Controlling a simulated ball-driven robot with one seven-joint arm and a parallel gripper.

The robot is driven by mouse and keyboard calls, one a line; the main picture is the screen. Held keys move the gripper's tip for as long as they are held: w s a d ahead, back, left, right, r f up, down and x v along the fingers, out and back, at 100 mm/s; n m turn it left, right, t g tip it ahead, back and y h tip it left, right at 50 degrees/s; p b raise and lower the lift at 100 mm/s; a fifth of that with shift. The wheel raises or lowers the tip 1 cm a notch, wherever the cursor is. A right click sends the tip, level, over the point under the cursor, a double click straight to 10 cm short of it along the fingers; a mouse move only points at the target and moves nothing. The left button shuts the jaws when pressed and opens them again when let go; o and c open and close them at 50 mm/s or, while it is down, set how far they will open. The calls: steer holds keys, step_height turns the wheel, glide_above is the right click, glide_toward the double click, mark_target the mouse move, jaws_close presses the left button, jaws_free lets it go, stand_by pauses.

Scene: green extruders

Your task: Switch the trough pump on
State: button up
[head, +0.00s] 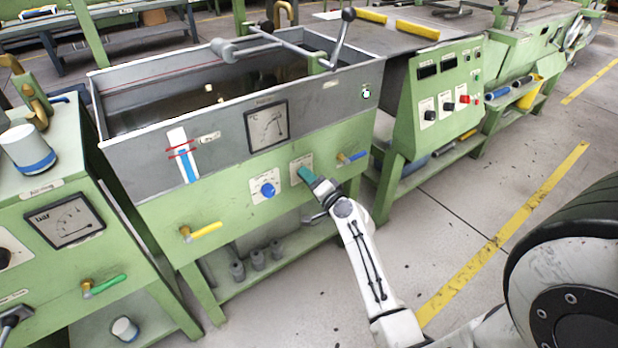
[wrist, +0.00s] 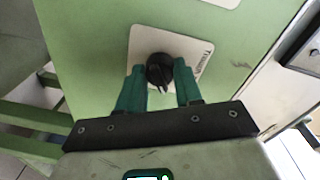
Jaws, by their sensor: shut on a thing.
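The trough (head: 215,143) is a grey metal tank on a green frame, with a green front panel. On that panel, my gripper (head: 305,173) reaches a white plate (head: 296,162); its fingers hide the switch there in the head view. The wrist view shows a black rotary knob (wrist: 160,70) on a white plate (wrist: 140,42), its pointer toward the bottom of the picture. My green fingers (wrist: 160,72) stand on either side of the knob and are shut on it.
A blue knob (head: 267,189) sits left of my gripper, and a blue-handled valve (head: 351,158) sits close on the right. A yellow-handled valve (head: 205,230) is lower left. A control cabinet (head: 437,95) stands to the right. The floor (head: 440,200) in front is clear.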

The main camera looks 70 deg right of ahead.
steer(key=shift+m, duration=0.5)
steer(key=o, duration=1)
steer(key=shift+o, duration=0.2)
steer(key=v, duration=1)
steer(key=shift+s+a, duration=0.2)
steer(key=shift+s, duration=0.15)
steer(key=shift+a, duration=0.1)
